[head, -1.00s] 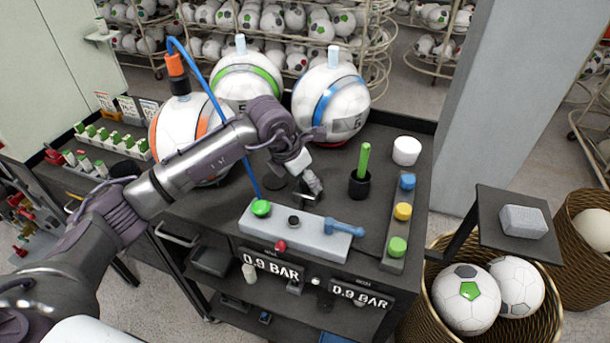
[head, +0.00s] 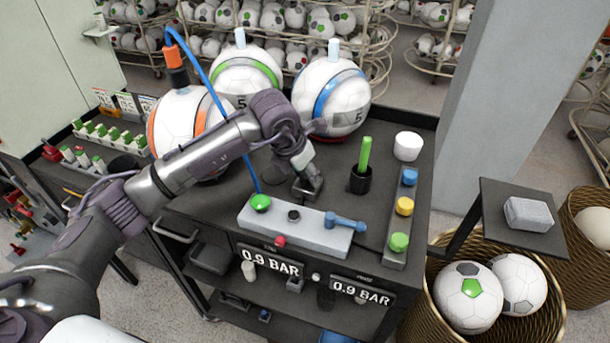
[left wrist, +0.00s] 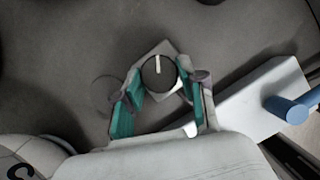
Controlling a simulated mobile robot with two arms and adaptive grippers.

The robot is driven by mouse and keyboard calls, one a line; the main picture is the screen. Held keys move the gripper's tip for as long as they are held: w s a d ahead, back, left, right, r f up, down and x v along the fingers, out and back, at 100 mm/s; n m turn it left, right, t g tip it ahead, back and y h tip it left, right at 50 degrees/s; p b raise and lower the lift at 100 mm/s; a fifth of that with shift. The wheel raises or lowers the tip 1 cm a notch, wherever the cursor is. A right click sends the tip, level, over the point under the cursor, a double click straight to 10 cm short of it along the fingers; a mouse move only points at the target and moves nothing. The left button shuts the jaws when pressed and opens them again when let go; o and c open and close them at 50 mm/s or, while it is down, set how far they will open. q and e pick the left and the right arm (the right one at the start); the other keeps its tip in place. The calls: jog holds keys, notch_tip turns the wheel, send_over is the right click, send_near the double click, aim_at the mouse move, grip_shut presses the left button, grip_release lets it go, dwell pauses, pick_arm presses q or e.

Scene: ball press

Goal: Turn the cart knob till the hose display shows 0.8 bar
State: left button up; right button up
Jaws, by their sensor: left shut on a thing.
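The cart knob (left wrist: 157,73) is a dark disc with a white pointer mark, on a pale square plate; in the left wrist view the mark points nearly straight up. My left gripper (left wrist: 157,88) has its teal-padded fingers on either side of the knob, shut on it. In the head view my left gripper (head: 306,186) is low over the cart top behind the grey console and hides the knob. Two displays on the cart front, a left one (head: 270,262) and a right one (head: 362,291), both read 0.9 BAR; their small labels are unclear. My right gripper is not in view.
The grey console (head: 310,232) has a green button and blue lever. A blue hose (head: 213,95) runs down from the orange-striped ball (head: 180,120). Two more balls stand behind. A black cup (head: 360,181) with a green stick and a coloured-button strip (head: 393,257) stand right.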

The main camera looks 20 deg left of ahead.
pick_arm(q)
jog(key=shift+d+f+n+y+b, duration=0.15)
jog(key=shift+n+y+b, duration=0.25)
jog(key=shift+n+b, duration=0.6)
jog(key=shift+n+t+y+b, duration=0.3)
jog(key=shift+n+b, duration=0.2)
jog(key=shift+n, duration=0.5)
jog(key=o, duration=1.1)
jog(key=shift+o, duration=0.2)
jog(key=shift+r, duration=0.2)
jog(key=v, duration=1.2)
